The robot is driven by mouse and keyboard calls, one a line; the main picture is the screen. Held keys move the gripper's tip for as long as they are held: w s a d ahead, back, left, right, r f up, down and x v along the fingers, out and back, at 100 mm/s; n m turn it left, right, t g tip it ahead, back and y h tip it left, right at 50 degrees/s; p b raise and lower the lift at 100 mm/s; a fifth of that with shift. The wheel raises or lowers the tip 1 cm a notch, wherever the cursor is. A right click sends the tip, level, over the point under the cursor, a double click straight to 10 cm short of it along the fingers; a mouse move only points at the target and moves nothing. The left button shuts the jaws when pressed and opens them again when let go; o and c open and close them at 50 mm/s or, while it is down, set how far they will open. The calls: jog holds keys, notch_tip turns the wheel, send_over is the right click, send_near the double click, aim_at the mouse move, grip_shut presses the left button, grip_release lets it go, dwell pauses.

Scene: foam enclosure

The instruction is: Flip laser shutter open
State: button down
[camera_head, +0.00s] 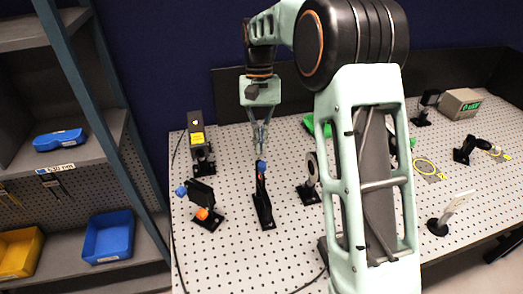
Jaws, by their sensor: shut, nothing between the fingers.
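My gripper (261,153) is shut and empty, pointing down over the perforated optical table (235,232). Just below its fingertips is a slim dark upright mount with a blue tip (261,167) on a black base (264,213); it looks like the laser shutter. The fingertips are close to the blue tip, but I cannot tell whether they touch it. Whether the shutter is open or closed is too small to tell. A dark box with a yellow label (197,138), likely the laser, stands upright behind and to the left.
A black mount with blue and orange knobs (202,194) stands left of the shutter. A round optic mount (311,178) stands to its right, beside my arm. A beige box (459,103) is at the far right. Shelves with blue bins (108,237) are at left.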

aim_at(261, 173)
jog(key=shift+s+r, duration=0.15)
jog(key=shift+s, duration=0.75)
jog(key=shift+s+r, duration=0.1)
jog(key=shift+s, duration=0.75)
